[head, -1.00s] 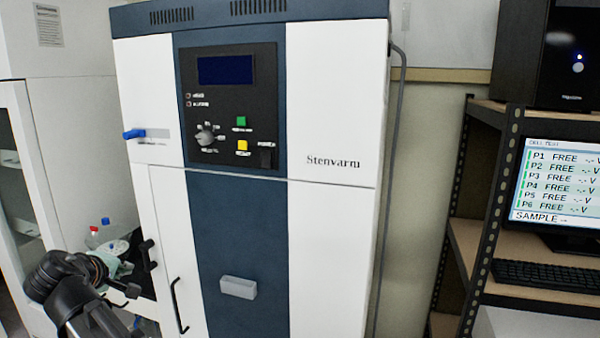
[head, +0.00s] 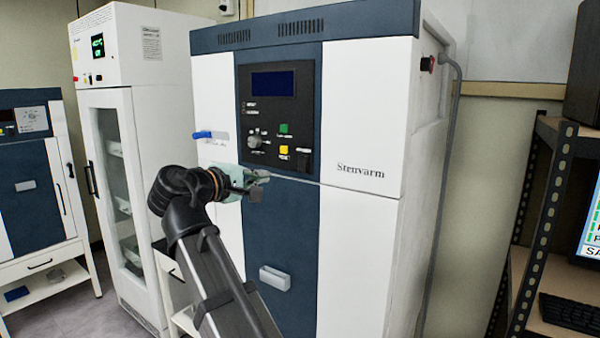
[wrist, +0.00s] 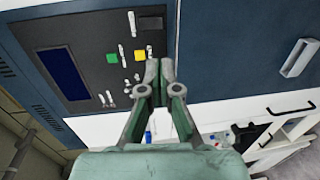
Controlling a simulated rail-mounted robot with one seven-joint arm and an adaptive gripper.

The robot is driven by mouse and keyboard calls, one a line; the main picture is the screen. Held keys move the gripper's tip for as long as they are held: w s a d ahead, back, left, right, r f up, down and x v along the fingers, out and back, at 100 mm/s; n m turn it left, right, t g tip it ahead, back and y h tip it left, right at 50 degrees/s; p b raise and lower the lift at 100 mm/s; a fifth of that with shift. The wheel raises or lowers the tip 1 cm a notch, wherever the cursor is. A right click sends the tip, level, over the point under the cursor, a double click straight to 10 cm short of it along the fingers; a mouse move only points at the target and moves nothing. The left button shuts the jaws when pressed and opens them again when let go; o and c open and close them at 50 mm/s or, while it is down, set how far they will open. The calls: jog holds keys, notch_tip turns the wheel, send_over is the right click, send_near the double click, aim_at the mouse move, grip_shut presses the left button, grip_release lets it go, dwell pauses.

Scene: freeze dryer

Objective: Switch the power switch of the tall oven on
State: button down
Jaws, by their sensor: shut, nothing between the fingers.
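The tall oven (head: 375,140), white and dark blue and marked Stenvarm, stands in the middle of the head view. Its black control panel (head: 312,112) has a dark blue display, a green and a yellow button and a knob. The small black power switch (head: 303,161) is at the panel's lower right; in the wrist view it shows as a black rocker (wrist: 151,23) near the top. Its position cannot be told. My gripper (head: 262,184) is shut and empty, just below and left of the switch in the head view. In the wrist view my fingertips (wrist: 160,68) are together, apart from the switch.
A blue handle (head: 203,135) sticks out at the oven's left, and a grey handle (head: 275,278) lower on its front. A glass-door cabinet (head: 115,180) stands to the left. A shelf rack (head: 545,210) stands to the right, with wall and a cable between.

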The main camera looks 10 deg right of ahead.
jog(key=p, duration=0.4)
send_near(301, 170)
jog(key=x, duration=0.5)
jog(key=shift+w+d+r, duration=0.25)
jog(key=shift+d, duration=0.05)
jog(key=shift+w+d+f+p, duration=0.2)
jog(key=shift+w+d+p, duration=0.2)
jog(key=shift+w+d, duration=0.1)
jog(key=shift+f, duration=0.1)
